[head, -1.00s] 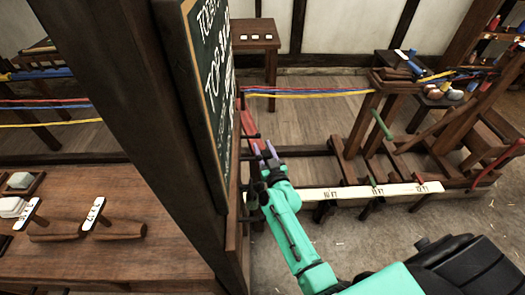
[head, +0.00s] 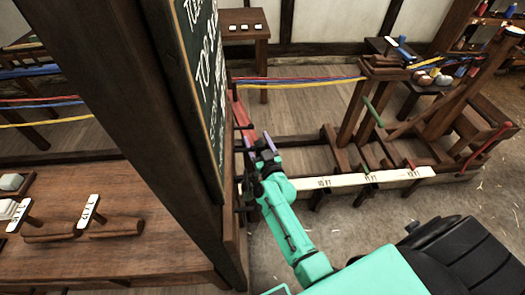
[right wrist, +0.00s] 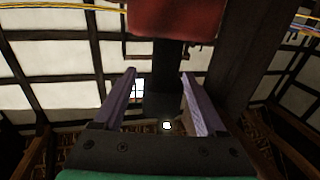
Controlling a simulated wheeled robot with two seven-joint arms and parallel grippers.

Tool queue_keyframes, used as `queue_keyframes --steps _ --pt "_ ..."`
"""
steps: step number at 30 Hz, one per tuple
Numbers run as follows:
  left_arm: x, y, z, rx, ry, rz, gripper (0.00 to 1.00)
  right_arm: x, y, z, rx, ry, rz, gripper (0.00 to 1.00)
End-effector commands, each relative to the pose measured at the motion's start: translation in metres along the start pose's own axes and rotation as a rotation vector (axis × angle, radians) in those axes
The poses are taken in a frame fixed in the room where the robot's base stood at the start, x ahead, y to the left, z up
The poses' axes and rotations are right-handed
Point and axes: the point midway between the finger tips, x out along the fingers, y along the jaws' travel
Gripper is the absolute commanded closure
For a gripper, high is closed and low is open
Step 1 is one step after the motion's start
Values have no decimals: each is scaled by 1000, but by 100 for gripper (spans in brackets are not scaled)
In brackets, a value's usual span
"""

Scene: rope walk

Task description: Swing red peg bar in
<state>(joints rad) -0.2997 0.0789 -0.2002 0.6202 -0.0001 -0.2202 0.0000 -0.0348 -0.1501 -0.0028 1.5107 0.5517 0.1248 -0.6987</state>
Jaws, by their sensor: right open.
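The red peg bar (head: 242,118) shows in the head view as a narrow red piece just right of the chalkboard post, partly hidden by the post. My right gripper (head: 259,143) has its purple fingers apart, just below and beside the bar's near end. In the right wrist view, a broad red surface (right wrist: 173,18), which looks like the bar, lies beyond the open fingers (right wrist: 158,75). I cannot tell whether a finger touches the bar. My left gripper is not in view.
The dark post with the chalkboard (head: 200,75) stands close left of my right gripper. A white marked rail (head: 345,181) runs to the right, beside a wooden frame. Blue, red and yellow strands (head: 300,82) stretch behind. A workbench (head: 130,255) fills the lower left.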

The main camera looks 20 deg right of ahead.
Motion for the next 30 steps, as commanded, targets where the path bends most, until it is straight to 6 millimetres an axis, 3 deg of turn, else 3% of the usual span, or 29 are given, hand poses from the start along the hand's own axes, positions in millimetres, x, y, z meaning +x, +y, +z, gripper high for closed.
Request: queue_keyframes --steps 16,20,30 --pt "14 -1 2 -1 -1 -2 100 -125 0 3 -1 -4 0 26" --pt "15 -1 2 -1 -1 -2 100 -137 0 1 1 -1 0 26" --pt "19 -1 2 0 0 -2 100 -140 7 7 -7 1 5 26"
